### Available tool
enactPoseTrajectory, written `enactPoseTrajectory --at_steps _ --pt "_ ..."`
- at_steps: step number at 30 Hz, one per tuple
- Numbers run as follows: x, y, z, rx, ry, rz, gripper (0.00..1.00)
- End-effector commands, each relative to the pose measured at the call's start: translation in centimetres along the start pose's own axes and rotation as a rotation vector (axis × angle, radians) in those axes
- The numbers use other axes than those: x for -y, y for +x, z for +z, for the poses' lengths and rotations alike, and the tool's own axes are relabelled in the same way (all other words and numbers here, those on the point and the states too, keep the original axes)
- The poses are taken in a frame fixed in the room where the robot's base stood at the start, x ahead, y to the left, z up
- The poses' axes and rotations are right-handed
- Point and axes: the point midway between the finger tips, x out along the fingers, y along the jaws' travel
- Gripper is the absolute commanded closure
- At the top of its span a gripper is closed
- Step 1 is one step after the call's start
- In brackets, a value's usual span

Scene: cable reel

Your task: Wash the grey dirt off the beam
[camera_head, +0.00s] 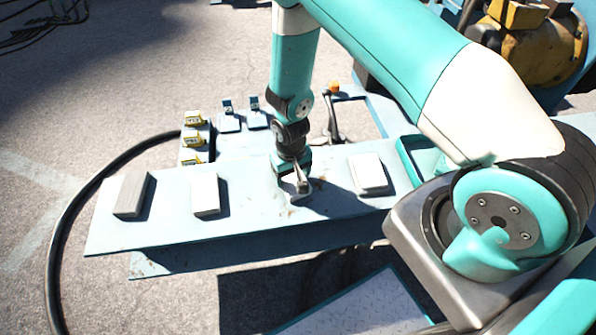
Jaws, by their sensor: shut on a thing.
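The long pale blue beam (262,201) lies across the middle of the view. Its top carries three flat blocks: a grey one (131,194) at the left end, a cream one (205,194) beside it, and a white one (368,173) to the right. Small brownish specks (292,212) show on the beam just in front of my gripper. My gripper (300,186) points down over the beam between the cream and white blocks. It is shut on a small light grey piece, mostly hidden by the jaws. Whether that piece touches the beam I cannot tell.
Several small yellow-and-black items (194,119) stand on a strip behind the beam, near two small blue-faced items (228,107). A dark lever with an orange top (333,90) stands behind my gripper. A black hose (62,225) curves around the left end. Yellow machinery (530,45) is at upper right.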

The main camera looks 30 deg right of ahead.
Motion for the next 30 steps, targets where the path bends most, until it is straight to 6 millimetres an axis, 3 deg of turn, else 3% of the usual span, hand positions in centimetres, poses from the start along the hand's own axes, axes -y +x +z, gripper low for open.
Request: enactPoseTrajectory --at_steps 6,17,30 --pt "1.6 0.2 -0.5 0.0 0.0 0.0 0.52" --pt "1.8 -0.1 -0.5 -0.001 0.001 -0.001 0.52" --pt "1.7 -4.6 -0.6 -0.001 0.001 0.0 0.52"
